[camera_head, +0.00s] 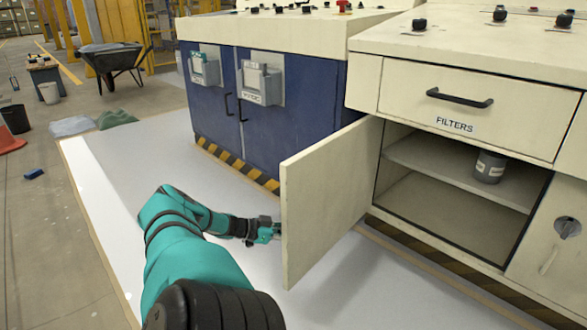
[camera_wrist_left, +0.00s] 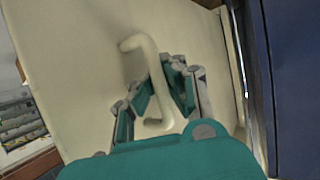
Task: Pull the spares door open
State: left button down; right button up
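A cream door (camera_head: 325,205) stands swung out from the cabinet under the FILTERS drawer, at about a right angle to its front. No label shows on its visible face, so I cannot read whether it is the spares door. My left gripper (camera_head: 268,231) is at the door's outer side, partly hidden behind its edge. In the left wrist view, the gripper's fingers (camera_wrist_left: 157,85) lie on both sides of a cream bar handle (camera_wrist_left: 137,43) on the door (camera_wrist_left: 75,60) and appear closed on it. My right gripper is out of view.
The open compartment (camera_head: 450,205) has a shelf with a grey can (camera_head: 489,167). A FILTERS drawer (camera_head: 470,108) is shut above. A blue cabinet (camera_head: 310,105) stands left of the door. The pale floor left of the door is clear.

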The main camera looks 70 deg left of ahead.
pick_arm(q)
jog(key=c, duration=1.5)
grip_release()
jog(key=shift+s+f, duration=0.2)
jog(key=shift+s, duration=0.4)
jog(key=shift+o, duration=0.7)
jog(key=shift+w+r, duration=0.1)
jog(key=shift+w, duration=0.15)
jog(key=shift+r, duration=0.1)
jog(key=d+v, duration=0.1)
jog(key=v, duration=1.1)
jog(key=shift+a, duration=0.45)
